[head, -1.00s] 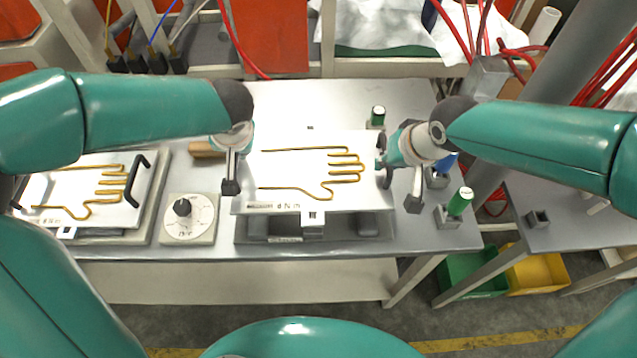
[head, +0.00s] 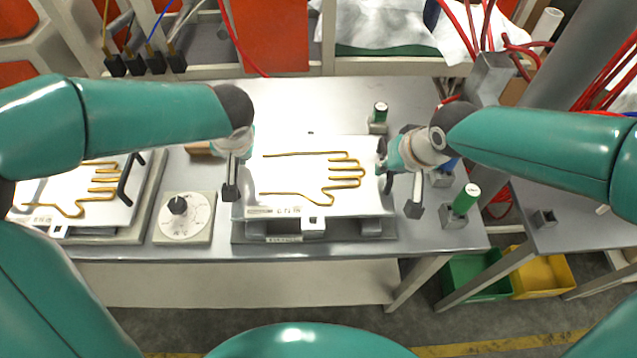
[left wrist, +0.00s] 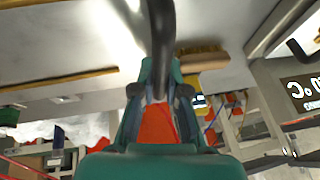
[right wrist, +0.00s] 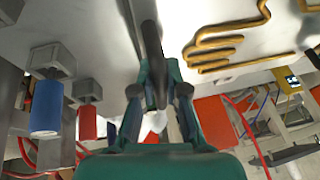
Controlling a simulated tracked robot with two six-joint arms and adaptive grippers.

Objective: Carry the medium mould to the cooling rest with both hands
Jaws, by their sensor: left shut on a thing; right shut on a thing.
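The medium mould (head: 320,205) is a white plate with a golden hand outline, lying level in the middle of the head view. It is over the grey cooling rest (head: 265,239), whose front part and blocks show below the plate edge. I cannot tell whether the plate touches it. My left gripper (head: 231,190) is at the plate's left end, shut on a black handle (left wrist: 160,40). My right gripper (head: 400,196) is at its right end, shut on the other black handle (right wrist: 152,45). The gripper fingers partly hide both handles in the head view.
A second hand mould (head: 110,215) sits on a base at the left. A dial box (head: 184,230) stands between the two. A wooden brush (left wrist: 203,56) lies behind my left gripper.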

